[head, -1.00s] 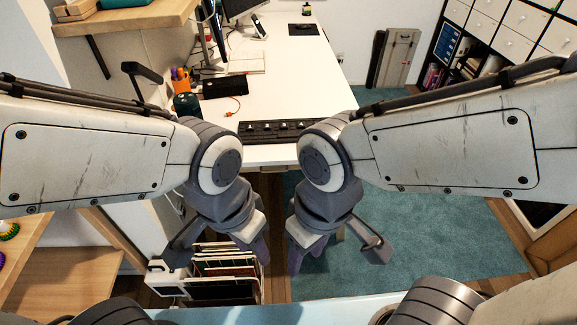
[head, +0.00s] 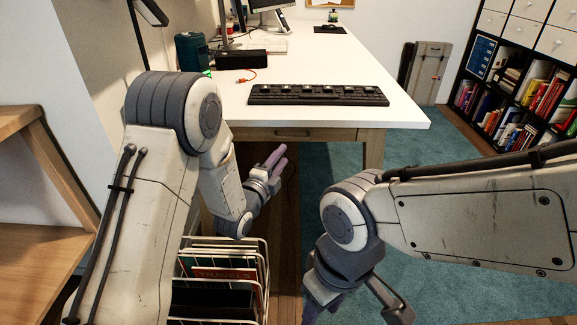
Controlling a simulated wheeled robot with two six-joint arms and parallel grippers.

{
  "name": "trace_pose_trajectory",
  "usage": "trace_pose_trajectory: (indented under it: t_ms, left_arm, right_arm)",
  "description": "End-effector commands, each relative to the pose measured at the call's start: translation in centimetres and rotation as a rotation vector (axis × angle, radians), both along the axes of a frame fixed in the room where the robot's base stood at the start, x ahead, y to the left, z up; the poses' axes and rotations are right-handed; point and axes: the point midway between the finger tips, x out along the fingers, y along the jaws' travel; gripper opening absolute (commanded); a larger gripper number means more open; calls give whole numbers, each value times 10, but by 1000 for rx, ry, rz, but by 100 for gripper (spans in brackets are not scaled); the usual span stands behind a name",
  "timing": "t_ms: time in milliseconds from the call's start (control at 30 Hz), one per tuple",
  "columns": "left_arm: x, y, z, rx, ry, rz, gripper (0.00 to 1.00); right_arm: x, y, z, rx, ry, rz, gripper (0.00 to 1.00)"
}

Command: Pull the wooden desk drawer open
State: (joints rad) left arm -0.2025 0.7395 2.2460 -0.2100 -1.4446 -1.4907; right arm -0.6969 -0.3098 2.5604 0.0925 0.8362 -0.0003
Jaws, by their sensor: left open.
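The wooden desk drawer (head: 338,134) is under the front edge of the white desk (head: 235,103) and looks shut. Its bar handle (head: 293,137) is on the drawer front. My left gripper (head: 279,156) has purple fingers and is open and empty. It points toward the desk and shows just below the handle in the picture, apart from it as far as I can see. My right gripper (head: 322,308) hangs down low over the floor. Its fingers are partly hidden by its own body, so its opening is unclear.
A black keyboard (head: 318,95) lies near the desk's front edge. A wire rack with folders (head: 222,257) stands on the floor below my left gripper. A wooden shelf (head: 38,262) is at the left.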

Motion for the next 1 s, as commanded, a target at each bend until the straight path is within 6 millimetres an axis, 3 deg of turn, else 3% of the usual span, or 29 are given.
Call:
trace_pose_trajectory:
  t_ms: [33, 200, 367, 800, 1000]
  left_arm:
    - [2, 6, -21, 17, -52, 7, 42]
    - [2, 17, -27, 52, -165, 22, 42]
    - [14, 13, -22, 57, -186, 23, 42]
    - [83, -17, -10, 54, -183, 23, 42]
    - [95, -22, -7, 55, -179, 23, 42]
  right_arm:
    - [0, 0, -20, 1, -1, 0, 50]
    - [0, 0, -30, 1, -1, 0, 50]
    - [0, 0, -32, 1, -1, 0, 50]
    - [0, 0, -45, 1, -1, 0, 50]
    - [0, 0, -47, 1, -1, 0, 50]
